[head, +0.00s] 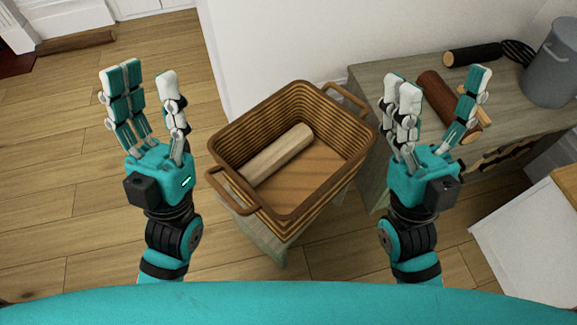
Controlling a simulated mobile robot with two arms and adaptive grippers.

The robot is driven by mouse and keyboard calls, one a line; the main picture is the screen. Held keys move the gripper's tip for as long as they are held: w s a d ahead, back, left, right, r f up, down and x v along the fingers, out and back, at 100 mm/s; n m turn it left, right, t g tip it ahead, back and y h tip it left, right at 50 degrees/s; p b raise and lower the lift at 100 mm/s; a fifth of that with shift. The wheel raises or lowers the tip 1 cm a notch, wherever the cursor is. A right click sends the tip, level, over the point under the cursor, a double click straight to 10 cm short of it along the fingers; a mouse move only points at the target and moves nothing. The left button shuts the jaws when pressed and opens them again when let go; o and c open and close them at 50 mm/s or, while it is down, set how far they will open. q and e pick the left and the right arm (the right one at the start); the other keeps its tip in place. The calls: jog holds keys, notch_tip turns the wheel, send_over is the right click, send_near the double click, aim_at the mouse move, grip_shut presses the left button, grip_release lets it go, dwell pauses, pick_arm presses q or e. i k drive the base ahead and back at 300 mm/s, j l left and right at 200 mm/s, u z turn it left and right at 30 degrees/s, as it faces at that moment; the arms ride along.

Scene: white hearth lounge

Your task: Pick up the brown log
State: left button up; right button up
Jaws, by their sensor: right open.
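The brown log (437,94) lies on the grey wooden cabinet top at the right. It shows between the raised fingers of my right gripper (439,82), which hide part of it. My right gripper is open and empty; whether it touches the log cannot be told, but its fingers are not closed around it. My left gripper (146,76) is open and empty, raised over the floor left of the basket.
A wicker basket (228,147) with a pale log (280,154) in it stands on a small stand between my grippers. The cabinet (368,82) also holds a black log (472,54) and a grey metal bucket (553,70). Open wooden floor (60,170) lies at left.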

aim_at(445, 101)
jog(key=l+u, duration=0.45)
jog(key=l, duration=1.9)
jog(key=i, duration=0.4)
